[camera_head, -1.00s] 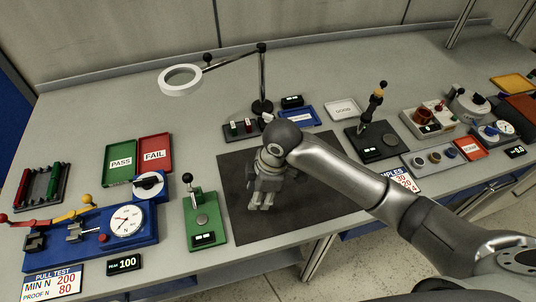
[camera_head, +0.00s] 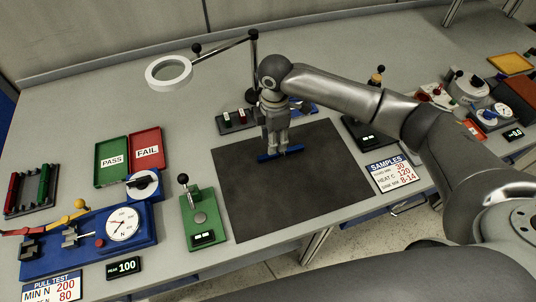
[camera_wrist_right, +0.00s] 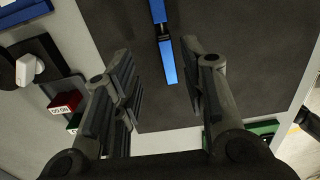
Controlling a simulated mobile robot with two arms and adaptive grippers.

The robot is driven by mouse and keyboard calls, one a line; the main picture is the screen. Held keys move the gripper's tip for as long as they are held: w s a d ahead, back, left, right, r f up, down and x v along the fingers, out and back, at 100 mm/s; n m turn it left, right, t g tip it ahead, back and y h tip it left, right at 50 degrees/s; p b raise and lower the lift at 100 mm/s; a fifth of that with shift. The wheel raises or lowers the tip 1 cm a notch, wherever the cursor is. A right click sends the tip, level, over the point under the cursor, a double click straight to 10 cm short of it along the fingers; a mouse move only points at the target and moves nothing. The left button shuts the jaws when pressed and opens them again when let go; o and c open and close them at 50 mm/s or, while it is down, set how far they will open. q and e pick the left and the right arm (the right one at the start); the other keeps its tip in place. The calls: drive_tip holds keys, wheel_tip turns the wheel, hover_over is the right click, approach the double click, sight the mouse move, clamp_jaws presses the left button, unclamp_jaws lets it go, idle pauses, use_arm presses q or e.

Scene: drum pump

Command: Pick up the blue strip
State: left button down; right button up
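The blue strip (camera_head: 265,157) lies on the dark mat (camera_head: 290,195) near its back edge, below my right gripper (camera_head: 277,149). In the right wrist view the strip (camera_wrist_right: 170,62) has blue ends and a dark middle section. My right gripper (camera_wrist_right: 154,68) is open there, and the near end of the strip shows between its two fingers, with clear gaps on both sides. The height of the fingers above the strip is hard to tell. In the head view the fingers hide part of the strip. My left gripper is not in view.
The green lever fixture (camera_head: 200,218) stands at the mat's left edge. Behind the mat are a small dark rack (camera_head: 237,121) and the magnifier lamp's stand. A black lever press (camera_head: 365,133) stands to the right. Most of the mat's front is clear.

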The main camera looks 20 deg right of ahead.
sight(268, 157)
drive_tip(key=f+p, duration=0.1)
drive_tip(key=f, duration=0.1)
drive_tip(key=s+f, duration=0.1)
drive_tip(key=f, duration=0.1)
drive_tip(key=shift+p, duration=0.35)
drive_tip(key=shift+w+f, duration=0.15)
drive_tip(key=shift+f, duration=0.6)
clamp_jaws()
